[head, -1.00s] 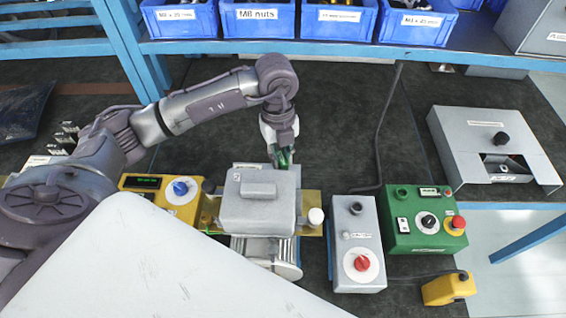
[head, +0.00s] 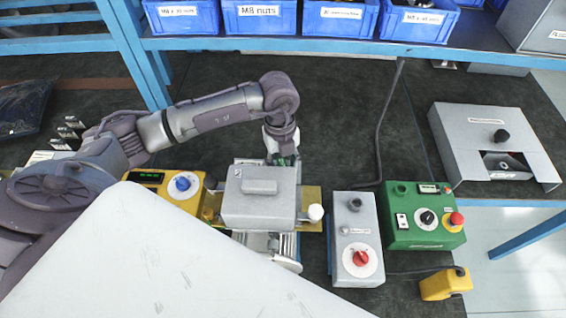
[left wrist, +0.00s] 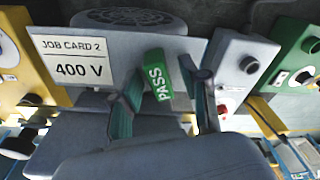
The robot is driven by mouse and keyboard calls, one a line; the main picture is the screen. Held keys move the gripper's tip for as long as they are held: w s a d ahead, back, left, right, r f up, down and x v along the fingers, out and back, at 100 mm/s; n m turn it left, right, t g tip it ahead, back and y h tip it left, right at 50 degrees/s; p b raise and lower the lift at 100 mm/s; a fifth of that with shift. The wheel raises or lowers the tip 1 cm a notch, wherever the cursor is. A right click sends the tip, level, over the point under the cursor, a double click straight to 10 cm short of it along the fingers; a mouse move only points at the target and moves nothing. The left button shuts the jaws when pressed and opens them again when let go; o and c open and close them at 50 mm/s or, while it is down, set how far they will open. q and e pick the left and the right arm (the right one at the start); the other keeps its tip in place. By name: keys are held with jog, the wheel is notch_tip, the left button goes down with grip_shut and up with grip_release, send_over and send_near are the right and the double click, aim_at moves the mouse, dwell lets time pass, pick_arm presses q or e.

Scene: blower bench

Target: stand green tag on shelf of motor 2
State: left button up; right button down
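The green tag (left wrist: 159,76), marked PASS, is upright with a slight tilt in the left wrist view, against the grey side of motor 2 (left wrist: 135,45). A card reading JOB CARD 2, 400 V (left wrist: 72,60) is on the same side, left of the tag. My left gripper (left wrist: 165,98) has its fingers apart, one on each side of the tag, with visible gaps. In the head view my left gripper (head: 284,158) is at the back edge of the grey motor box (head: 259,200) and hides the tag. The tag's lower end and the shelf are hard to make out. My right gripper is not in view.
A yellow box with a blue knob (head: 180,188) stands left of the motor. A grey switch box (head: 356,240) and a green control box (head: 425,215) stand to the right. Blue bins (head: 258,18) line the shelf behind. The dark mat (head: 330,120) behind the motor is clear.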

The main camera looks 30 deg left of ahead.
aim_at(281, 160)
pick_arm(q)
jog(key=shift+r, duration=0.1)
notch_tip(281, 160, up, 12)
jog(key=a+b, duration=0.1)
jog(key=b, duration=0.2)
jog(key=shift+w+b, duration=0.35)
jog(key=shift+w, duration=0.1)
